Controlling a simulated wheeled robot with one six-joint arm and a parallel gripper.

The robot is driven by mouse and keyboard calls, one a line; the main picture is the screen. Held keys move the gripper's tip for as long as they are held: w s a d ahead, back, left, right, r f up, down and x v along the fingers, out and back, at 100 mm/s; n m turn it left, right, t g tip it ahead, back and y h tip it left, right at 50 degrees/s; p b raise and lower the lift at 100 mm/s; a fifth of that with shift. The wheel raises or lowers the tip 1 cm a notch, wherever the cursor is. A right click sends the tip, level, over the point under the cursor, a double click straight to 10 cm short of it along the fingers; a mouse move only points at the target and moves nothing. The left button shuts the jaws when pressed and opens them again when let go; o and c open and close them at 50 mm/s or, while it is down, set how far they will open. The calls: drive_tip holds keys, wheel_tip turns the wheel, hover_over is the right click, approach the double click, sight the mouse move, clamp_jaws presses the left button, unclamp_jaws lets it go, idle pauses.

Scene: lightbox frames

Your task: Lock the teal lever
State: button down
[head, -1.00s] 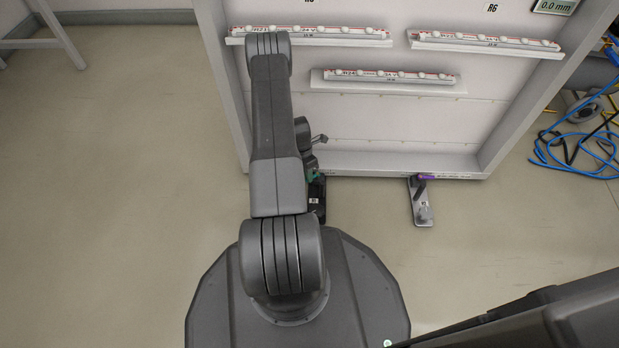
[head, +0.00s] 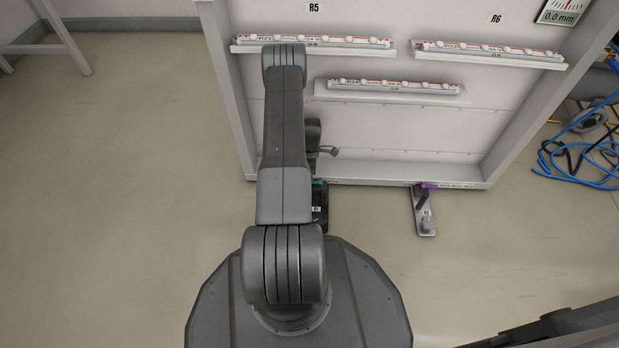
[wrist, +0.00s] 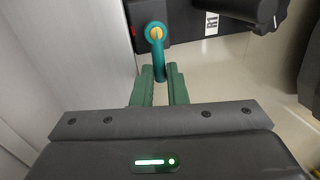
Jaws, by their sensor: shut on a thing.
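The teal lever (wrist: 159,60) hangs from a round yellow-orange pivot on a dark block in the wrist view. Its lower end lies between the two green fingers of my gripper (wrist: 160,76), which are shut on it. In the head view only a small bit of the teal lever (head: 318,183) shows beside my arm. The dark block (head: 320,208) with a white label stands on the floor at the foot of the panel. My arm hides the fingers in the head view.
The white panel frame (head: 400,168) stands close ahead, with light strips on it. A grey clamp (head: 424,215) with a purple lever (head: 429,186) sits to the right. Blue cables (head: 580,165) lie at far right. Floor on the left is clear.

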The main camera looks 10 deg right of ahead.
idle(0.4)
drive_tip(key=c, duration=1.5)
unclamp_jaws()
drive_tip(key=shift+o, duration=0.3)
